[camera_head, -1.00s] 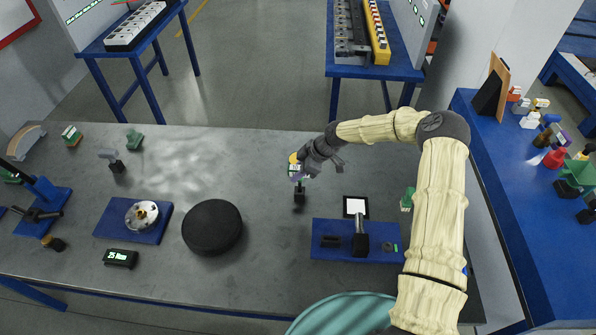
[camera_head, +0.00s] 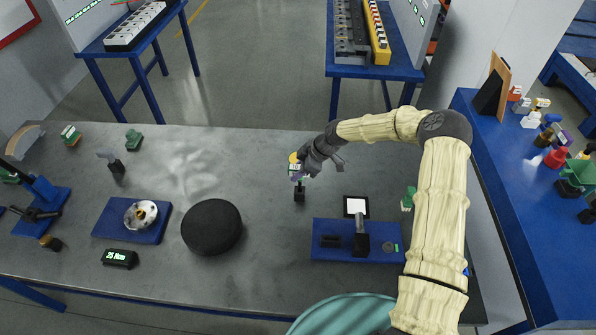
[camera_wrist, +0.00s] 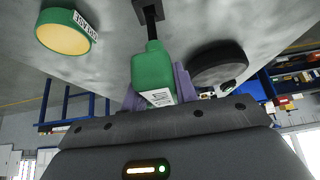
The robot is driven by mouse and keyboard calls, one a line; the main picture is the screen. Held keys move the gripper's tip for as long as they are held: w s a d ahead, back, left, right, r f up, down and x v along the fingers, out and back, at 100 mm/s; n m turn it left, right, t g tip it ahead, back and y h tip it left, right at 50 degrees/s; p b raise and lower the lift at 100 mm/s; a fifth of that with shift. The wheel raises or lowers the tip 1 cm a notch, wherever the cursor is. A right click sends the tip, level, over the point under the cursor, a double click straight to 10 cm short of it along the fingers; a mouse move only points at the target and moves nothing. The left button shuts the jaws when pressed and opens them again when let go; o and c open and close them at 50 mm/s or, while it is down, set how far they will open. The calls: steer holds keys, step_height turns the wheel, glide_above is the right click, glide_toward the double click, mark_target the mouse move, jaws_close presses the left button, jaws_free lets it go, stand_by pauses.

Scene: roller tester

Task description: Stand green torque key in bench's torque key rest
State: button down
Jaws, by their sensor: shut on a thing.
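The green torque key (camera_wrist: 152,72) has a green handle with a white label and a dark shaft. My gripper (camera_head: 298,173) is shut on the handle; its purple fingers (camera_wrist: 181,82) flank it in the wrist view. A dark square block (camera_wrist: 147,7) is at the shaft's far end, cut by the frame's top. I cannot tell whether it is part of the key or the rest, nor whether the key's end touches the bench.
A black round pad (camera_head: 212,227) lies left, and a blue plate (camera_head: 330,228) with a dark post lies right. A yellow-faced green disc (camera_wrist: 65,32) shows in the wrist view. A display (camera_head: 120,258) stands front left.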

mark_target(298, 181)
steer(key=shift+f+b, duration=2.15)
steer(key=shift+f, duration=0.45)
steer(key=c, duration=1)
jaws_free()
steer(key=shift+r, duration=0.1)
steer(key=b+v, duration=0.4)
steer(key=v, duration=1.3)
steer(key=shift+d+r, duration=0.1)
steer(key=shift+r, duration=0.05)
